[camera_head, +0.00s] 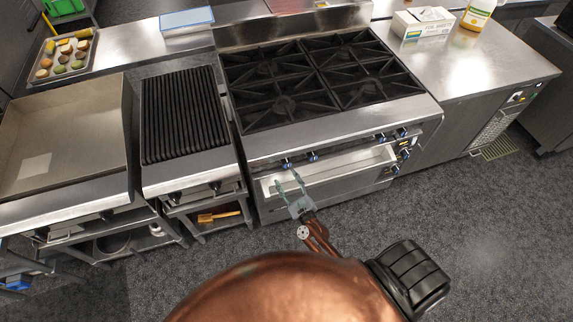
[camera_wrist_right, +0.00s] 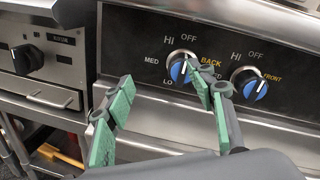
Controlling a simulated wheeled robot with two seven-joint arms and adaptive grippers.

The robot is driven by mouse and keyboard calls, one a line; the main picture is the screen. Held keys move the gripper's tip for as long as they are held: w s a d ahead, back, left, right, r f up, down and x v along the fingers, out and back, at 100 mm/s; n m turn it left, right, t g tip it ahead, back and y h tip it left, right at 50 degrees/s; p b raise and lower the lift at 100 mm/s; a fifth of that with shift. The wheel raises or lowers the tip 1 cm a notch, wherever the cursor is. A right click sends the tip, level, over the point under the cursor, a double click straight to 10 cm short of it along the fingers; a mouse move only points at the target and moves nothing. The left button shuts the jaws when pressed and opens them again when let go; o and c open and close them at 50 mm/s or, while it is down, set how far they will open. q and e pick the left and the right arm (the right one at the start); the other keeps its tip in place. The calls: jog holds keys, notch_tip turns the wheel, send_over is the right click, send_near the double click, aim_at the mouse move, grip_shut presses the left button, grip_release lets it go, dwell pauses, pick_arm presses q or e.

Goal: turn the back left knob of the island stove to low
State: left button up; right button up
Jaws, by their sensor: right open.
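The island stove (camera_head: 330,127) has black grates on top and blue-capped knobs along its front. The knob labelled BACK (camera_wrist_right: 178,68) is at the left of a pair in the right wrist view; it also shows in the head view (camera_head: 286,163). Its dial reads HI, MED, LO and OFF; its exact setting is hard to tell. My right gripper (camera_head: 287,180) is open just in front of the knob. In the right wrist view its green-padded fingers (camera_wrist_right: 158,90) are apart; the right finger overlaps the knob's right edge. Contact cannot be told. My left gripper is not in view.
The knob labelled FRONT (camera_wrist_right: 249,84) is close on the right. A ribbed grill (camera_head: 184,115) and a flat griddle (camera_head: 60,125) stand to the left. The grey floor in front is clear.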

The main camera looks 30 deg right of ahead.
aim_at(288, 167)
jog(key=d+m+h, duration=0.2)
jog(key=m, duration=0.1)
jog(key=shift+d+f, duration=0.25)
jog(key=shift+f, duration=0.15)
jog(key=shift+w+d+m+h, duration=0.25)
jog(key=shift+w+m+h, duration=0.05)
jog(key=shift+w+m, duration=0.1)
jog(key=x, duration=0.6)
jog(key=shift+w+d+f, duration=0.1)
jog(key=shift+w+f, duration=0.1)
jog(key=shift+w, duration=0.2)
jog(key=shift+c, duration=0.7)
jog(key=c, duration=1)
